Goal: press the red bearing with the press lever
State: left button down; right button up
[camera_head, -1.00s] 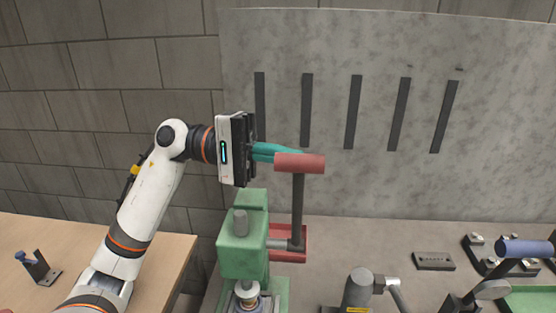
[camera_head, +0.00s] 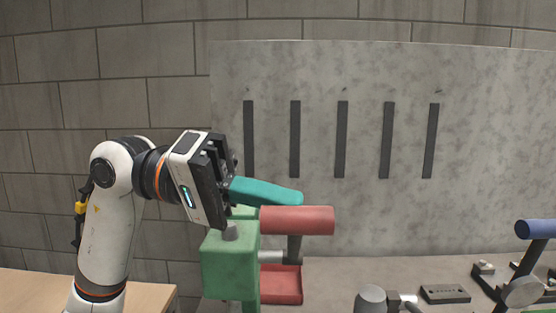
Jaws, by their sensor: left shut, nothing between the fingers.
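The green press (camera_head: 228,270) stands at the lower middle of the head view. Its lever has a red cylindrical handle (camera_head: 300,220) on a short-looking dark bar (camera_head: 294,250), and the lever appears tilted toward me. My left gripper (camera_head: 296,198) has its teal fingers shut with nothing between them. The fingers lie along the upper left edge of the red handle; I cannot tell whether they touch it. The red bearing cannot be made out; the lower part of the press is below the picture. My right gripper is not in view.
A red tray-like part (camera_head: 282,287) is beside the press. A grey cylinder-topped device (camera_head: 371,300), a dark block (camera_head: 445,293) and a blue-handled lever (camera_head: 536,229) stand to the right. A slotted grey panel (camera_head: 460,190) is behind.

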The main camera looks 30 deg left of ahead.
pick_arm(q)
jog(key=shift+s+d+f+m, duration=0.25)
jog(key=shift+s+f+m, duration=0.05)
jog(key=shift+s, duration=0.1)
dwell(0.9)
jog(key=shift+r, duration=0.1)
dwell(1.8)
notch_tip(320, 180, up, 10)
jog(key=p, duration=0.2)
dwell(0.3)
dwell(0.9)
